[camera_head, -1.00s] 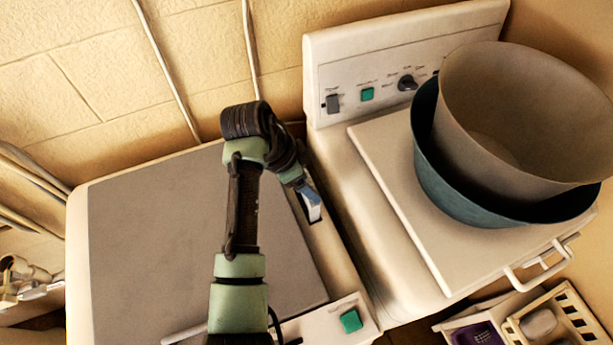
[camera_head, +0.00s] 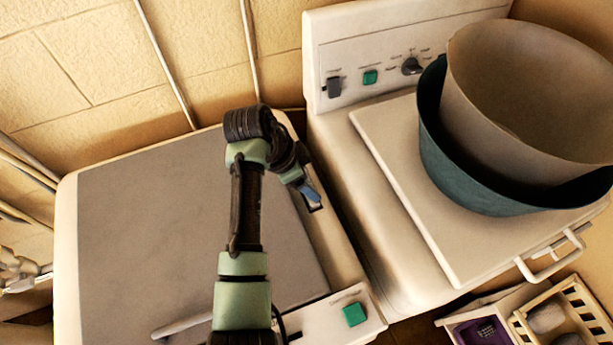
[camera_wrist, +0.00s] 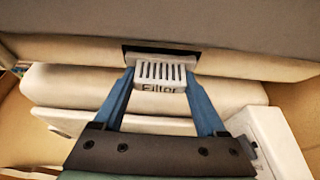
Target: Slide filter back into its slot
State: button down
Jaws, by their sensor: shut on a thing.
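The filter (camera_wrist: 161,72) is a light grey piece with a slotted grille and the word "Filter" on its face. My gripper (camera_wrist: 161,80) is shut on it, with one blue finger on each side. The dark slot (camera_wrist: 135,50) shows right behind the filter in the wrist view. The filter's far end overlaps the slot's mouth; how deep it sits inside is hidden. In the head view my gripper (camera_head: 312,197) points down at the right rim of the left washer (camera_head: 65,250). The filter is mostly hidden by the fingers there.
The right machine (camera_head: 345,180) stands close to the right, with a raised control panel (camera_head: 375,65). A teal basin (camera_head: 440,170) and a beige basin (camera_head: 465,110) sit nested on its lid. A crate (camera_head: 520,325) stands at lower right. The left washer's grey lid (camera_head: 150,230) is clear.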

jog(key=shift+f, duration=0.2)
grip_release()
jog(key=shift+r, duration=0.1)
jog(key=b+v, duration=0.1)
jog(key=v, duration=1.1)
jog(key=shift+a+r, duration=0.15)
jog(key=shift+r, duration=0.2)
